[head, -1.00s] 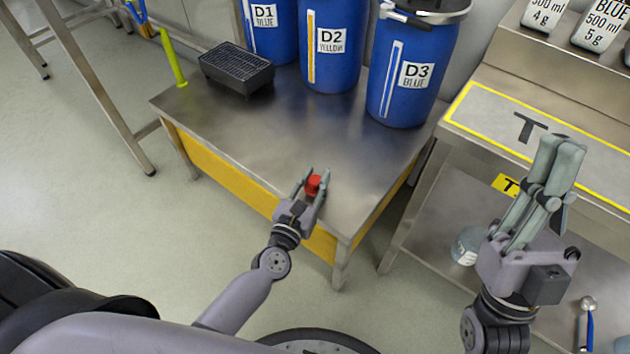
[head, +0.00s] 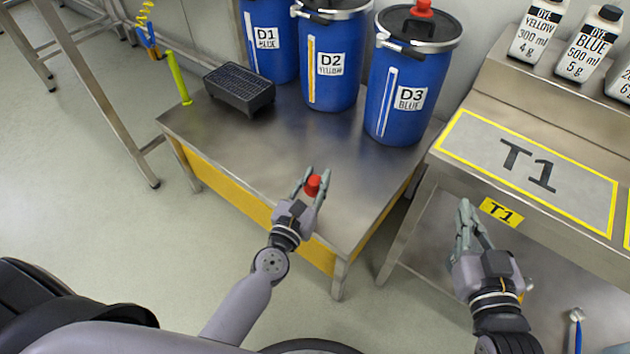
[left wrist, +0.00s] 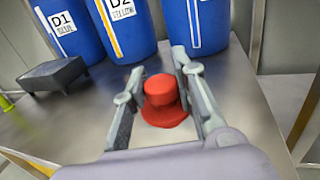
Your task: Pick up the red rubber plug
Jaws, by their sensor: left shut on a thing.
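The red rubber plug (head: 313,186) is between the fingers of my left gripper (head: 312,188), over the front part of the steel table. In the left wrist view the plug (left wrist: 163,100) shows a round top and a wider flange below, with a finger on each side. My left gripper is shut on it. Whether the plug's underside touches the tabletop is hard to tell. My right gripper (head: 471,222) is apart from the plug, in front of the bench marked T1; its fingers are close together, and whether they meet is unclear.
Blue drums D1 (head: 268,45), D2 (head: 329,70) and D3 (head: 405,100) stand along the steel table's (head: 240,150) back. A red piece (head: 422,8) sits on D3's lid. A black grated box (head: 239,88) is at the back left. Bench T1 (head: 480,150) stands right.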

